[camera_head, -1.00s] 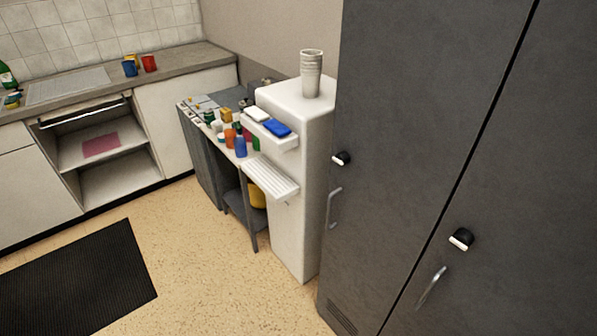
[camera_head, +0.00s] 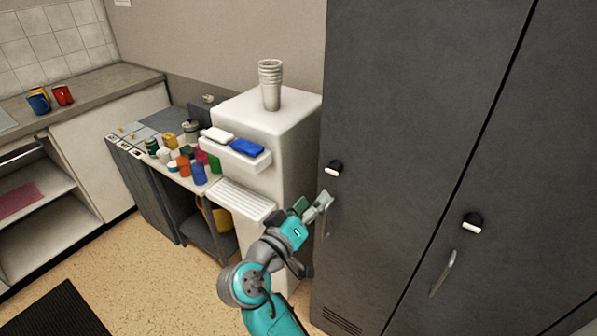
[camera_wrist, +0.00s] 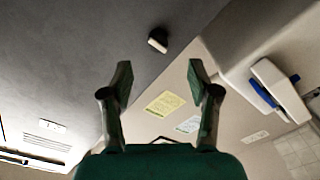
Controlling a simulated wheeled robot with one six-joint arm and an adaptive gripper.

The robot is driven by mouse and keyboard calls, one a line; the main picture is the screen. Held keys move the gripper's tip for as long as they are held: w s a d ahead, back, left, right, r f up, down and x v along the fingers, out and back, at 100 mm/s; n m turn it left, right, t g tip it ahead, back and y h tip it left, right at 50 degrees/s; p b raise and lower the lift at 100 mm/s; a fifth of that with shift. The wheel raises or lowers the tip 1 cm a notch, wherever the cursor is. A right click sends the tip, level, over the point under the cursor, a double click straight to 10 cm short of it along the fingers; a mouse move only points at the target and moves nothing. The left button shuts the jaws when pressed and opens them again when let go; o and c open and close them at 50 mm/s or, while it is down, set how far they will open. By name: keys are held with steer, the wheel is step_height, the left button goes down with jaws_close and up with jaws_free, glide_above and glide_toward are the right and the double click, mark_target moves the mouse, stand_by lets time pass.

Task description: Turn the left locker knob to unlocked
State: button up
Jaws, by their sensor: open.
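The left locker knob (camera_head: 333,168) is black with a white bar and sits on the dark grey left locker door (camera_head: 390,110), above that door's handle (camera_head: 327,218). In the head view its white bar looks roughly level. In the wrist view the knob (camera_wrist: 158,40) shows above and between the fingertips, apart from them. My gripper (camera_head: 314,204) is open and empty, just below the knob and in front of the left door, partly covering the handle. Its two open fingers also show in the wrist view (camera_wrist: 158,82).
The right locker door has its own knob (camera_head: 472,222) and handle (camera_head: 443,272). A white dispenser (camera_head: 300,115) with a stack of cups (camera_head: 270,84) stands close left of the lockers.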

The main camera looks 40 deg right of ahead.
mark_target(331, 173)
steer(key=shift+m, duration=0.3)
steer(key=x, duration=0.6)
steer(key=r+x, duration=0.1)
steer(key=x, duration=0.3)
steer(key=shift+w+r, duration=0.15)
steer(key=shift+w, duration=0.2)
steer(key=c, duration=1.2)
